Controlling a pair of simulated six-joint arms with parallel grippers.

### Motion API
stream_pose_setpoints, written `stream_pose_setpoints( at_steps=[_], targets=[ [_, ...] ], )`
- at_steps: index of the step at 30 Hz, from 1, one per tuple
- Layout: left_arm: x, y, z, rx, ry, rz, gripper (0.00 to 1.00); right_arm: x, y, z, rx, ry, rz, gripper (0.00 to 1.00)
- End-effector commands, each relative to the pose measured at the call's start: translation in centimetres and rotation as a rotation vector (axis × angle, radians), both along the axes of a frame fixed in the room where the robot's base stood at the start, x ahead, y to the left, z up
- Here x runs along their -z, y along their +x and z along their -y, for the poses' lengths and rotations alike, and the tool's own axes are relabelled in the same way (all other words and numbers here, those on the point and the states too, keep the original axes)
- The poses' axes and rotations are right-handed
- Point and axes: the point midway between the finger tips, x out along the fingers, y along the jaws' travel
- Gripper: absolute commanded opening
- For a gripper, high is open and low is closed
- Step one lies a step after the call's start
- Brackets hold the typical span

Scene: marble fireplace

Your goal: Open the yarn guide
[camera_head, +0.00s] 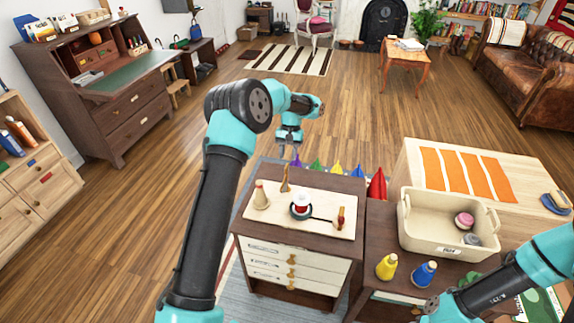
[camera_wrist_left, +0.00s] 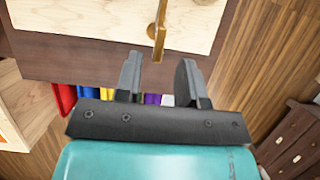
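A pale board (camera_head: 318,222) lies on top of a brown drawer cabinet. A thin upright brass-brown piece (camera_head: 285,180), which looks like the yarn guide, stands at its far edge; I cannot tell whether it is open or shut. It also shows in the left wrist view (camera_wrist_left: 160,38). My left gripper (camera_head: 296,161) is just beyond that edge. In the left wrist view my left gripper (camera_wrist_left: 158,72) is open and empty, with the brass piece's end near the gap between its fingers.
The board also bears a cone (camera_head: 261,196), a red and white spool (camera_head: 301,203) and a small brown post (camera_head: 340,217).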

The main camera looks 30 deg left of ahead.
Motion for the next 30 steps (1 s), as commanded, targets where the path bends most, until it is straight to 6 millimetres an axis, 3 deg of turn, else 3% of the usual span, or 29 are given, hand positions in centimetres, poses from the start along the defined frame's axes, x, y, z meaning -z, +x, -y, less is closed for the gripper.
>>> stream_pose_setpoints(
  at_steps=[3, 9, 20, 30],
  targets=[
    [1.8, -0.8, 0.2, 0.0, -0.001, -0.003, 0.36, 0.0, 0.0, 0.0, 0.0, 0.0, 0.0, 0.43],
    [3.6, -1.5, 0.4, 0.0, 0.0, -0.001, 0.36, 0.0, 0.0, 0.0, 0.0, 0.0, 0.0, 0.43],
    [3.9, -1.6, 0.4, 0.0, -0.001, 0.0, 0.35, 0.0, 0.0, 0.0, 0.0, 0.0, 0.0, 0.43],
    [3.9, -1.6, 0.4, 0.0, -0.001, 0.0, 0.03, 0.0, 0.0, 0.0, 0.0, 0.0, 0.0, 0.43]
  ],
)
